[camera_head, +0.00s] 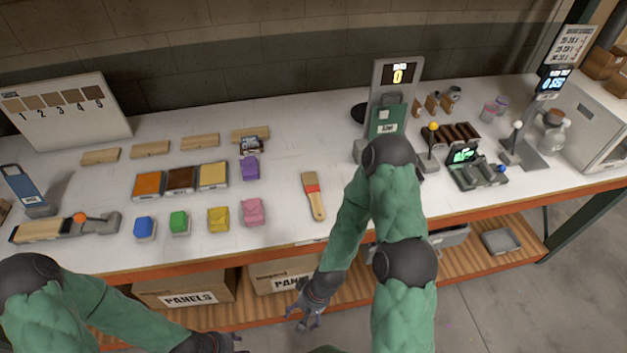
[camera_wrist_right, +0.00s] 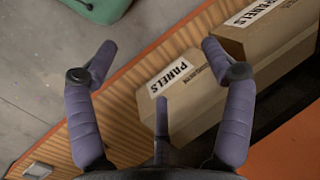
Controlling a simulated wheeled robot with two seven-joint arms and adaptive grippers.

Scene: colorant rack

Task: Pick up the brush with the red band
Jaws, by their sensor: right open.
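The brush with the red band (camera_head: 313,194) lies on the white worktop near its front edge. Its bristles point away from me and its wooden handle points toward the front edge. My right gripper (camera_head: 306,314) is below and in front of the worktop edge, apart from the brush. In the right wrist view my right gripper (camera_wrist_right: 158,52) has its fingers spread with nothing between them. The brush does not show in that view. My left gripper (camera_head: 230,343) is only partly visible at the bottom of the head view, and its fingers are unclear.
Colored blocks (camera_head: 179,222) and a tray of colorants (camera_head: 180,180) are left of the brush. A green panel on a stand (camera_head: 387,120) is behind my right arm. Boxes marked PANELS (camera_head: 186,288) sit on the lower shelf, also in the wrist view (camera_wrist_right: 180,105). Bare worktop surrounds the brush.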

